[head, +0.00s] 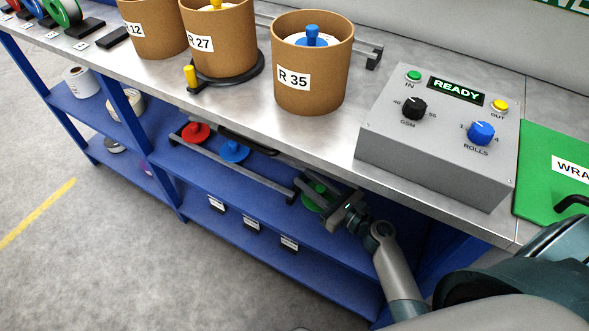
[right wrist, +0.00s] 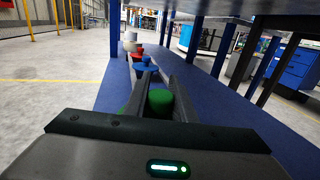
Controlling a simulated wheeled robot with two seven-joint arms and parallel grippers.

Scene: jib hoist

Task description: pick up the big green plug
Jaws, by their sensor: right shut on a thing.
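The big green plug (head: 312,199) is on the blue shelf under the steel bench, partly covered by my gripper in the head view. My right gripper (head: 333,205) reaches in from the lower right and is shut on the plug. In the right wrist view the round green top of the plug (right wrist: 160,100) sits between the two dark fingers (right wrist: 155,90); some green also shows left of them. I cannot tell whether the plug touches the shelf. My left gripper is in neither view.
A red plug (head: 196,132) and a blue plug (head: 233,151) stand farther left on the shelf, along a dark rail. The bench top (head: 240,95) is close above my gripper and carries cardboard tubs (head: 313,80) and a grey control box (head: 437,135) reading READY.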

